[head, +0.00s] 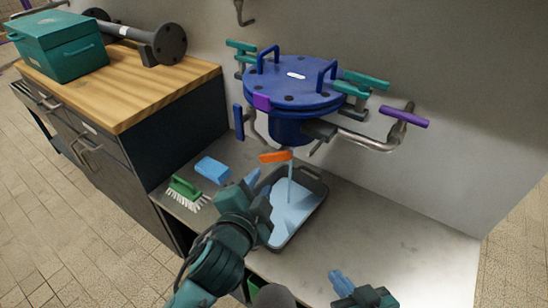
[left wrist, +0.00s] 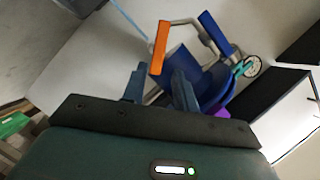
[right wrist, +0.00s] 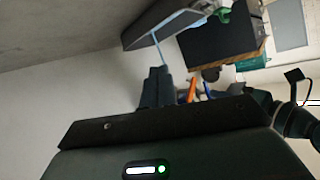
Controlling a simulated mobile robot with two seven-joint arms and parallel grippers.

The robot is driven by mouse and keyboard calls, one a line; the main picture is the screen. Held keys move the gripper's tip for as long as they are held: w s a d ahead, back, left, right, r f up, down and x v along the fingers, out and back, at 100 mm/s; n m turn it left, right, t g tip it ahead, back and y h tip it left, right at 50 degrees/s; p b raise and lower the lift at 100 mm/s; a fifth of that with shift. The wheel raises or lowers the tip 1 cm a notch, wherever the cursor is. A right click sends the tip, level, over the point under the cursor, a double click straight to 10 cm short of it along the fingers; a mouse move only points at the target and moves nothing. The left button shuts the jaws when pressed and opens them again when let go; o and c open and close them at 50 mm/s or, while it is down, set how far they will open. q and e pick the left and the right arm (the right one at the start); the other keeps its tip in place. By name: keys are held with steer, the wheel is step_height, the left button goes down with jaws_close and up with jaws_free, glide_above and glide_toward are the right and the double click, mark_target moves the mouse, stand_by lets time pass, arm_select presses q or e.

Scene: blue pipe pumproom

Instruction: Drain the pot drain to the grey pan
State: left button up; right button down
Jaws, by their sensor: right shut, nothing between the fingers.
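The blue pot (head: 290,82) with a bolted lid is mounted at the wall above the counter. Its drain has an orange handle (head: 275,156), also visible in the left wrist view (left wrist: 160,47). A thin light-blue stream (head: 290,182) falls from under the pot into the grey pan (head: 318,209), which holds light-blue liquid (head: 288,212). My left gripper (head: 256,183) is open and empty, in front of the pan's left side and below the orange handle, apart from it. My right gripper (head: 337,277) is shut and empty, low over the counter's front. Its fingers meet in the right wrist view (right wrist: 157,85).
A green brush (head: 185,188) and a blue sponge (head: 212,169) lie left of the pan. A wooden-topped cabinet (head: 130,90) with a teal toolbox (head: 62,48) stands left. Teal valve handles and a purple-handled pipe (head: 404,116) stick out by the pot. The counter's right side is clear.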

mark_target(274, 159)
arm_select(q)
steer(key=b+x, duration=0.1)
steer(key=x, duration=1.1)
steer(key=shift+r, duration=0.1)
steer(key=shift+c, duration=0.6)
jaws_close()
